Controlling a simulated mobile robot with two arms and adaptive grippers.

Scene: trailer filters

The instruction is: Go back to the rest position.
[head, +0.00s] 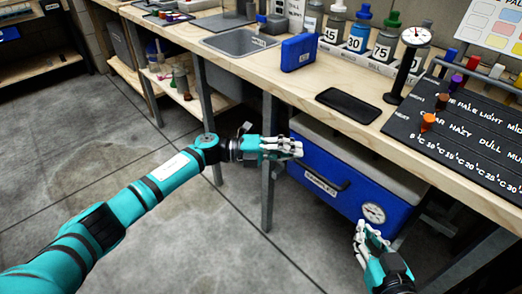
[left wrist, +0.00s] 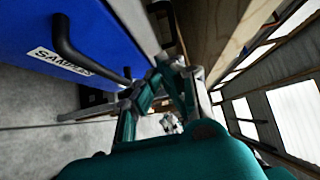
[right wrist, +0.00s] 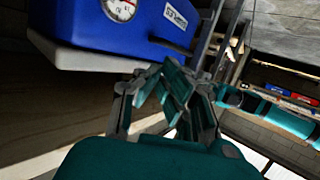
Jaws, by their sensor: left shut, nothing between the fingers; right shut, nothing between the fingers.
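My left gripper (head: 284,147) is shut and empty in front of the bench, beside the upper left of the blue cooler box (head: 318,165). In the left wrist view its fingers (left wrist: 178,85) come together near the cooler's dark handle (left wrist: 75,45), with nothing between them. My right gripper (head: 368,238) is shut and empty at the lower right of the head view, just below and left of the cooler's round gauge. In the right wrist view its fingers (right wrist: 170,90) close on nothing, and the cooler (right wrist: 125,22) is behind them. I cannot tell whether either gripper touches the cooler.
The wooden bench (head: 250,62) runs along the back above the cooler. It carries a blue case (head: 298,53), a black phone-like slab (head: 348,105), numbered bottles, a dial stand (head: 403,70) and a black board (head: 465,135). A metal leg (head: 268,165) stands by my left gripper. The concrete floor (head: 130,130) at left is clear.

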